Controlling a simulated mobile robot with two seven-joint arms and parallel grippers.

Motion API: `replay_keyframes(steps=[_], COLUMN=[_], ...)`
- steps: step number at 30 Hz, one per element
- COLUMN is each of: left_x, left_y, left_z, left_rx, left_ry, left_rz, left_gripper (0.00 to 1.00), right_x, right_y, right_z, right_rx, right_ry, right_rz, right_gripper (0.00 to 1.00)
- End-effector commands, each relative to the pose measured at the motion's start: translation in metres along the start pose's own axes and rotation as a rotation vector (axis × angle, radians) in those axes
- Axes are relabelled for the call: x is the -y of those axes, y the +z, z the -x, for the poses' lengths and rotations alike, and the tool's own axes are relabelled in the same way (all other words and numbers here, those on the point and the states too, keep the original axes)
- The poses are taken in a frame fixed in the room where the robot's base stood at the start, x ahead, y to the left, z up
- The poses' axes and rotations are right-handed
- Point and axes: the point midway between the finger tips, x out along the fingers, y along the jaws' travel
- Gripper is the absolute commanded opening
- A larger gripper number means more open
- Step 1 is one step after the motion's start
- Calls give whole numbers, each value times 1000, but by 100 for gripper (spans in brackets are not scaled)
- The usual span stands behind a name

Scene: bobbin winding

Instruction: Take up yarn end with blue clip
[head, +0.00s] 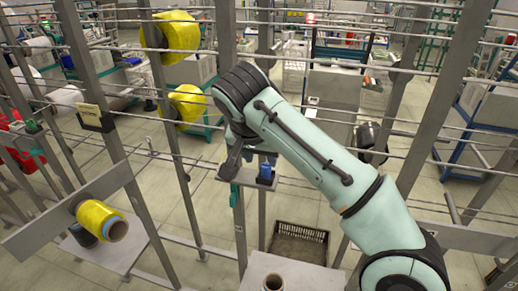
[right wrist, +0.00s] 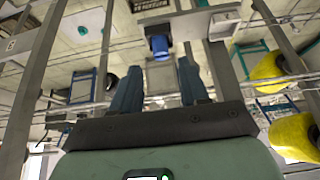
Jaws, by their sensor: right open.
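The blue clip (head: 265,174) sits on a small grey shelf (head: 232,175) fixed to the frame posts. My right gripper (head: 243,157) is just beside and above it in the head view. In the right wrist view the gripper's two fingers (right wrist: 160,88) are spread apart with nothing between them, and the blue clip (right wrist: 158,46) shows beyond their tips. The clip appears apart from the fingers. I cannot make out a loose yarn end. A yellow yarn bobbin (head: 97,220) sits on the lower left bracket. My left gripper is not in view.
Upright grey posts (head: 172,130) and thin horizontal rods surround the shelf. Yellow yarn cones (head: 181,36) hang to the left. A teal piece (head: 234,195) hangs below the shelf.

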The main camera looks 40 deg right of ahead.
Motion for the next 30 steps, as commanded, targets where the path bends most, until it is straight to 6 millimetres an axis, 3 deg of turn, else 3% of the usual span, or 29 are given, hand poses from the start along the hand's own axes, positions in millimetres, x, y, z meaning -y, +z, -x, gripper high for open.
replay_keyframes(steps=[7,15,29,30], left_x=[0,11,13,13], left_y=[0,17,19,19], left_z=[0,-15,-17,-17], left_rx=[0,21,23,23], left_ry=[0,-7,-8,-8], left_rz=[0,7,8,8], left_gripper=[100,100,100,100], right_x=[-1,-1,0,0], right_y=[0,2,0,0], right_z=[-34,-64,-71,-71], right_rx=[2,4,1,1], right_ry=[3,3,-1,-1], right_rz=[-1,1,1,1], right_gripper=[45,45,45,41])
